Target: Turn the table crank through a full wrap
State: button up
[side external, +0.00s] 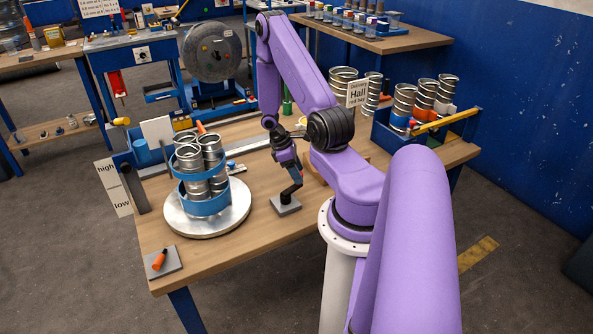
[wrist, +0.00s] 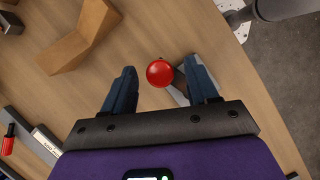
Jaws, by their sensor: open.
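The table crank (side external: 289,192) stands on a small grey base plate (side external: 286,206) on the wooden table, right of the turntable. The round turntable (side external: 236,217) bears several upright silver spiral ducts (side external: 196,185) in a blue frame (side external: 205,208).
A high/low board (side external: 113,187) is at the table's left edge. A blue bin (side external: 400,135) with ducts stands at the right. A wooden angled block (wrist: 80,45) lies near the crank.

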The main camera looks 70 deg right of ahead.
grip_shut()
jog(key=shift+w, duration=0.15)
jog(key=w+a+n+t+h, duration=0.1)
jog(key=w+a+n+t, duration=0.1)
jog(key=n, duration=0.9)
jog(key=w+a+n+t+h, duration=0.1)
jog(key=w+n+t, duration=0.4)
jog(key=n, duration=0.6)
jog(key=shift+w+a, duration=0.45)
jog(key=shift+a, duration=0.45)
